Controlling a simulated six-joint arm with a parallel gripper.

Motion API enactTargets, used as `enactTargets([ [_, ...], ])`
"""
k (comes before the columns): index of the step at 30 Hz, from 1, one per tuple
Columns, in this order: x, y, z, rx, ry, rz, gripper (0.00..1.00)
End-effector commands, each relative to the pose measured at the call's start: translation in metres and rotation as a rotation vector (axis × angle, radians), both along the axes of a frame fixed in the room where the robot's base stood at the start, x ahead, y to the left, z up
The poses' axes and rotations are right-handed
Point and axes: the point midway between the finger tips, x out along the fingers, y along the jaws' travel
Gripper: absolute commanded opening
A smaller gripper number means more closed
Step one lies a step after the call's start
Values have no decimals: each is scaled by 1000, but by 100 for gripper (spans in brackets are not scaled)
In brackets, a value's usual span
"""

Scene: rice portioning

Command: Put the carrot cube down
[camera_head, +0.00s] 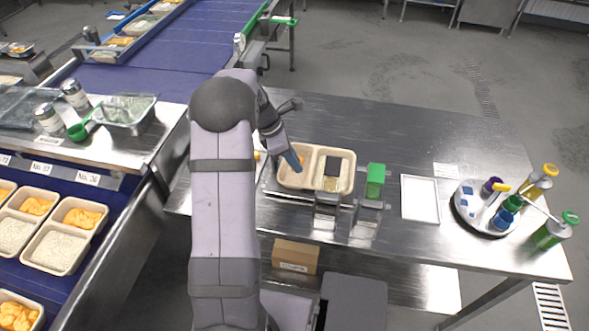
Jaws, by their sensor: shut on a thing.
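My gripper (293,161) is over the left compartment of a beige two-compartment tray (351,176) on the steel table. It is shut on a small orange carrot cube (301,159), which shows only partly beside the blue fingertips. Whether the cube touches the tray floor cannot be told. The right compartment holds a dark block above something pale yellow. Another small orange bit (257,156) shows left of the tray, partly hidden by my arm.
A green-topped container (375,181) and a white framed board (420,199) stand right of the tray. A round utensil holder (466,213) and bottles (550,232) are at the right. The table behind the tray is clear. A blue conveyor (170,55) runs at the back left.

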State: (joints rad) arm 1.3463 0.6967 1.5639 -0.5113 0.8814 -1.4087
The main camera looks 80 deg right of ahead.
Motion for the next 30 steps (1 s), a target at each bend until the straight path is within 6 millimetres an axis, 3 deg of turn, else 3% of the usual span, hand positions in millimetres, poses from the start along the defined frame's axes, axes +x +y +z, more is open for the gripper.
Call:
enactTargets([
  [11, 0, -1, -15, -1, 1, 0, 0],
  [20, 0, 0, -46, 0, 0, 1, 0],
  [30, 0, -1, -50, -2, -1, 1, 0],
])
